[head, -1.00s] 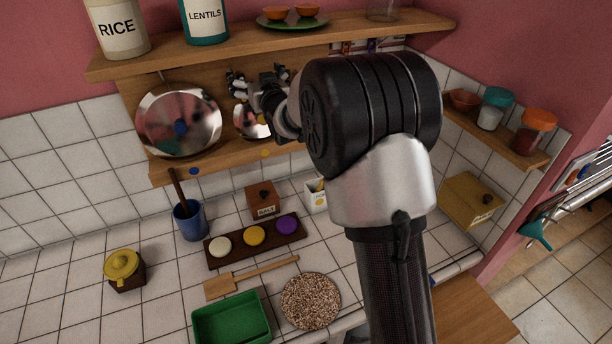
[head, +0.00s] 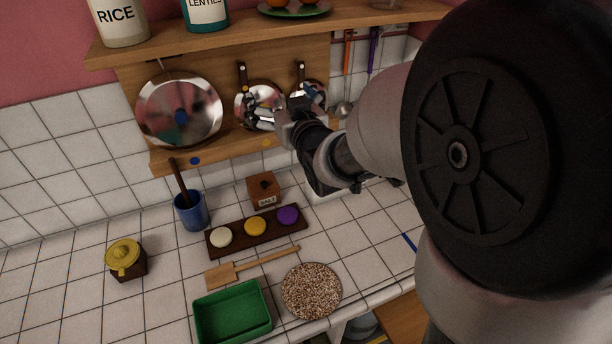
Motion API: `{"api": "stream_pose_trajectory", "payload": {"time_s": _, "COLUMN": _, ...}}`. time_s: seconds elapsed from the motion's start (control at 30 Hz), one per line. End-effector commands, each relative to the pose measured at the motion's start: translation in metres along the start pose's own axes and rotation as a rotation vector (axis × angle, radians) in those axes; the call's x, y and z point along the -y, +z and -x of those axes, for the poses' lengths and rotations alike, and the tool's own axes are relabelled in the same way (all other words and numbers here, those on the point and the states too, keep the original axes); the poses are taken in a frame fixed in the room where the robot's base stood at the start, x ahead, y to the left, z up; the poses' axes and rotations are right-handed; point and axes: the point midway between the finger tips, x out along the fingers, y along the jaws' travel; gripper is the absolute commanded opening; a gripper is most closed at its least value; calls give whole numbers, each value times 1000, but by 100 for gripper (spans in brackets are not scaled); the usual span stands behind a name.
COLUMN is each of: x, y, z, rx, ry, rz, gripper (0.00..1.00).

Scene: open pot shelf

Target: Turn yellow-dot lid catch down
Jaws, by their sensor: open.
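The lid above the yellow dot (head: 265,143) is a shiny round disc (head: 259,95) on the wooden rack. A dark upright piece (head: 242,77) stands at its upper left edge; it may be the catch, but I cannot tell for sure. My gripper (head: 256,119) is open in front of this lid's lower part and hides some of it. I cannot tell whether the fingers touch the lid. A larger lid (head: 180,108) with a blue knob hangs to the left, above a blue dot (head: 195,161).
Another shiny disc (head: 312,92) with a dark upright piece is at the right, partly behind my gripper. The upper shelf (head: 230,43) holds jars. A blue crock (head: 191,212) and salt box (head: 264,191) stand below. My arm covers the right side.

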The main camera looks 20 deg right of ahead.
Motion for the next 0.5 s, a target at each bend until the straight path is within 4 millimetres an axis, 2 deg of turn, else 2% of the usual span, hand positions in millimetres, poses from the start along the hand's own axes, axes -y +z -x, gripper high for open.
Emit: {"api": "stream_pose_trajectory", "payload": {"time_s": 0.5, "x": -1, "y": 53, "z": 79, "rx": 365, "ry": 67, "rz": 7, "gripper": 92}}
